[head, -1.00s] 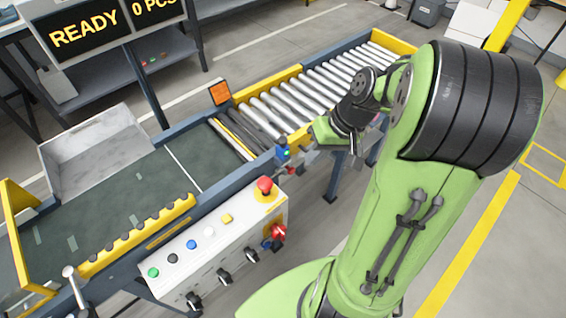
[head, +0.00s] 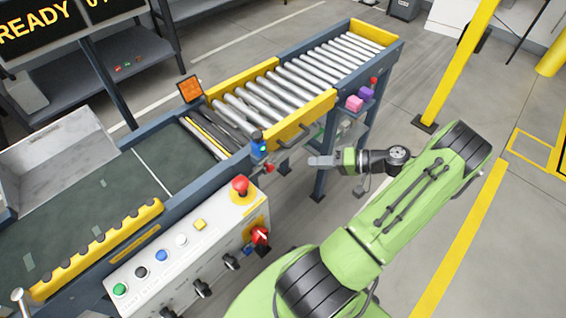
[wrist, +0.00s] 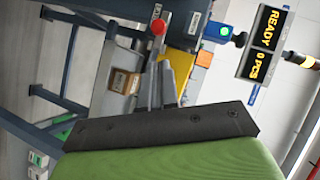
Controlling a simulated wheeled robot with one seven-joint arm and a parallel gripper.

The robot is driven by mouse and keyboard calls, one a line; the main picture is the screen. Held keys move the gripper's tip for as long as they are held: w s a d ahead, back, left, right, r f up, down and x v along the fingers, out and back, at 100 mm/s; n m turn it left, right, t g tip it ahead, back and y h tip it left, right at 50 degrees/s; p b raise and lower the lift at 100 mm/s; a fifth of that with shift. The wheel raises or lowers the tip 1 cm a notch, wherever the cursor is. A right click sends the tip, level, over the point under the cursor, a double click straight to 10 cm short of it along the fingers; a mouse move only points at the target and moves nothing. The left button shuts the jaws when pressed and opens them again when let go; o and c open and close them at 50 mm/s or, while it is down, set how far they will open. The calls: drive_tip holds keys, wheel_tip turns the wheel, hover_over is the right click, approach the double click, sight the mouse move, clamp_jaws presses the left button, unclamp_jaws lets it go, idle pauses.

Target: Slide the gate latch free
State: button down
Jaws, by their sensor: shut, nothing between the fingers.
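In the head view a yellow side panel (head: 305,118) runs along the near side of the roller conveyor, and a dark handle (head: 291,138) shows against it. I cannot tell whether this handle is the gate latch. My gripper (head: 313,161) is off the near side of the conveyor, apart from the handle and a little right of it. Its grey fingers are together and empty. In the wrist view the fingers (wrist: 162,84) point toward a yellow panel (wrist: 178,62); the latch is not clear there.
The white control panel (head: 180,258) with a red stop button (head: 240,186) is nearer. Pink and purple blocks (head: 358,99) sit beside the rollers. Floor to the right is open up to a yellow post (head: 460,65).

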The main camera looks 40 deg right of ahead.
drive_tip(key=b, duration=0.3)
approach(267, 164)
drive_tip(key=x, duration=0.4)
drive_tip(key=shift+w+d+f, duration=0.2)
drive_tip(key=shift+w+f, duration=0.15)
